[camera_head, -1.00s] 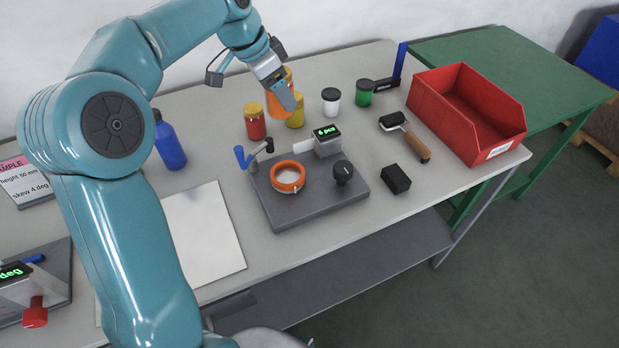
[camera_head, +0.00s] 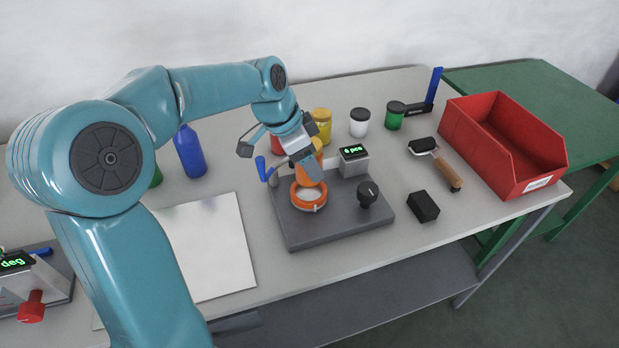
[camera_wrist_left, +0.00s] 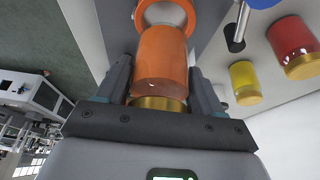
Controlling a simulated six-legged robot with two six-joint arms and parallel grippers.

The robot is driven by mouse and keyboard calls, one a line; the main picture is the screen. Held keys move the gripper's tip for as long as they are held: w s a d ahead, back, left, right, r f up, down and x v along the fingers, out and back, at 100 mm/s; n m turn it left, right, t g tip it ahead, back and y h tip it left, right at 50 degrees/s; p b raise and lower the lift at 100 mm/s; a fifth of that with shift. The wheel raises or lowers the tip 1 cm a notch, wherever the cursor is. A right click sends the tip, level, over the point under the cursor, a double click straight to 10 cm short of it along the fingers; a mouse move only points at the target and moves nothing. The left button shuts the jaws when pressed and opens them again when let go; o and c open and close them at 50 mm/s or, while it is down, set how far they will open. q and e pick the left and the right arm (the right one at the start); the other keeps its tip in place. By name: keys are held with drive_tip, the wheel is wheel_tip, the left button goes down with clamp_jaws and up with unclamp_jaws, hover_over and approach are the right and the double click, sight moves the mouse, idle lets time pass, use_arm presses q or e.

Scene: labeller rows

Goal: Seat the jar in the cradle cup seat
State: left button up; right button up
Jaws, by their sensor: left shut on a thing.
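An orange jar (camera_wrist_left: 162,58) with a gold lid (camera_wrist_left: 158,103) is between the fingers of my left gripper (camera_wrist_left: 160,85), which is shut on it near the lid end. In the head view my left gripper (camera_head: 305,164) partly hides the jar (camera_head: 314,178). The cradle is a grey base plate (camera_head: 335,224) with an orange ring-shaped cup seat (camera_head: 308,206). The jar is over the back part of the ring. Whether it touches the ring I cannot tell. In the wrist view the ring (camera_wrist_left: 167,4) shows beyond the jar's far end. My right gripper is not in view.
The plate also carries a black knob (camera_head: 367,194), a blue-handled lever (camera_head: 264,170) and a display block (camera_head: 352,160). Yellow (camera_head: 322,122), white (camera_head: 359,122) and green (camera_head: 395,116) jars stand behind. A black block (camera_head: 423,206) lies to the right.

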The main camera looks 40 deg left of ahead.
use_arm(q)
wheel_tip(320, 180, down, 4)
drive_tip(key=shift+f, duration=0.25)
drive_tip(key=shift+w+f, duration=0.1)
drive_tip(key=shift+f, duration=0.25)
drive_tip(key=shift+r, duration=0.1)
drive_tip(key=shift+f+b, duration=0.2)
drive_tip(key=shift+b, duration=0.2)
drive_tip(key=o, duration=1.3)
drive_tip(key=shift+c, duration=0.2)
